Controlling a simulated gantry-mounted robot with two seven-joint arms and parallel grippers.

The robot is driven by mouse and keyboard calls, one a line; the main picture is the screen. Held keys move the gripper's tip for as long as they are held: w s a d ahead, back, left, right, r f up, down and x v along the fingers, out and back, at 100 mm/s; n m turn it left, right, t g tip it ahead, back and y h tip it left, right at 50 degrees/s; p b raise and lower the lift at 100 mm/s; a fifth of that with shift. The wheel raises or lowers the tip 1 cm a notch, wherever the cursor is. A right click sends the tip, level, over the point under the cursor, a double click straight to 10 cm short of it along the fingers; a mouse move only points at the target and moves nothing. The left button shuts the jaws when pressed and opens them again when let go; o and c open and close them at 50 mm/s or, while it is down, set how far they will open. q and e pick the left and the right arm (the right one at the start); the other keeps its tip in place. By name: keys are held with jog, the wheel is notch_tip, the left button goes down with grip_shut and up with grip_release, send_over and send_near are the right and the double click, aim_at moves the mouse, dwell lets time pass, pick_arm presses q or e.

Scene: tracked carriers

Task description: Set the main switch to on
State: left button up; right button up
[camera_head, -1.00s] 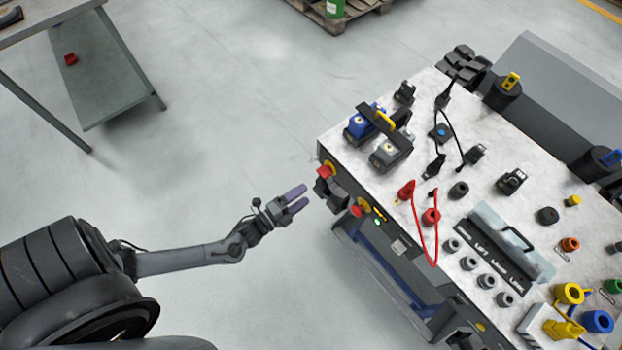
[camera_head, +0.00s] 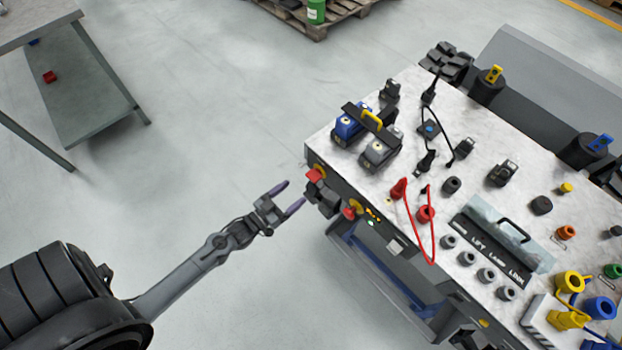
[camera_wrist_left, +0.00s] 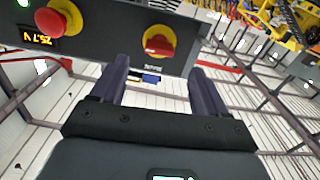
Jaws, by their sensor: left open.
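The main switch appears as a red handle on a round yellow plate (camera_wrist_left: 158,42), on the dark side panel of the bench. In the wrist view its red grip looks roughly level, and a small label sits below it. In the head view the switch (camera_head: 314,175) is at the bench's near left corner. My left gripper (camera_head: 288,196) is open and empty, just left of the panel and apart from it. In the wrist view its two purple fingers (camera_wrist_left: 160,70) lie below the switch, one to each side. My right gripper is not in view.
A red mushroom button on yellow (camera_wrist_left: 60,18) sits left of the switch, beside a small lit display (camera_wrist_left: 38,38). A black block (camera_head: 322,198) juts from the panel by the switch. The white bench top (camera_head: 465,200) is crowded with parts.

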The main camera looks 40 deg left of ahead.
aim_at(310, 179)
pick_arm(q)
jog(key=w, duration=0.3)
jog(key=w+b, duration=0.1)
jog(key=w, duration=0.2)
jog(key=w+d, duration=0.1)
jog(key=w, duration=0.2)
jog(key=shift+r, duration=0.1)
jog(key=shift+s, duration=0.1)
jog(key=c, duration=1.1)
jog(key=shift+o, duration=0.3)
jog(key=shift+m, duration=0.3)
jog(key=o, duration=1)
jog(key=shift+o, duration=0.2)
